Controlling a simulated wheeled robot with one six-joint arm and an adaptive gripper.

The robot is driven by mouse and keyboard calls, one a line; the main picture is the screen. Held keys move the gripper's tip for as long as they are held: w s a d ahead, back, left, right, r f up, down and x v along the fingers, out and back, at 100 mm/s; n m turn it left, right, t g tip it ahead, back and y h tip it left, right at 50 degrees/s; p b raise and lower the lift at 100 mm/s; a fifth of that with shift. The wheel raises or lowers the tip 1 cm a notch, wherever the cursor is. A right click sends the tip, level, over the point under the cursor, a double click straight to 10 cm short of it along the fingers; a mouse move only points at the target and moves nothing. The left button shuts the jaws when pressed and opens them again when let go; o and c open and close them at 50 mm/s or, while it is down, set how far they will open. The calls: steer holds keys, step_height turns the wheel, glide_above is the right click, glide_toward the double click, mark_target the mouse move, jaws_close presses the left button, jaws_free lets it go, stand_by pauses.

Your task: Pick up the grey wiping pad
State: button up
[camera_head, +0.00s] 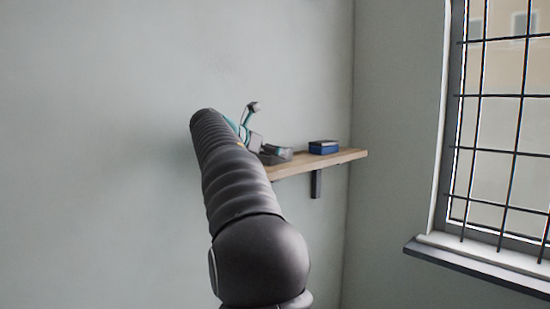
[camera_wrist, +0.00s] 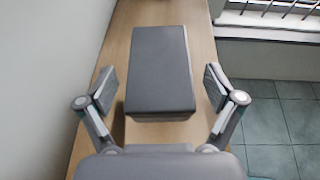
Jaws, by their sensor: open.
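The grey wiping pad (camera_wrist: 162,68) is a flat rectangular block with a dark grey top. In the wrist view it lies on the wooden shelf, its long side running away from me. My gripper (camera_wrist: 161,88) is open, with one finger on each side of the pad's near part and a visible gap on both sides. I cannot tell its height over the pad. In the head view a block with a dark top and blue sides (camera_head: 323,147) on the shelf appears to be this pad. My gripper there is partly hidden behind my arm, left of the block.
The wooden shelf (camera_head: 340,157) is fixed to the wall on a dark bracket (camera_head: 316,184). A barred window (camera_head: 500,120) with a sill (camera_head: 480,265) is at the right. Tiled floor (camera_wrist: 285,125) shows beyond the shelf's right edge; a wall borders its left.

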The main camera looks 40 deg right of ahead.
steer(key=c, duration=1.2)
steer(key=shift+r, duration=0.15)
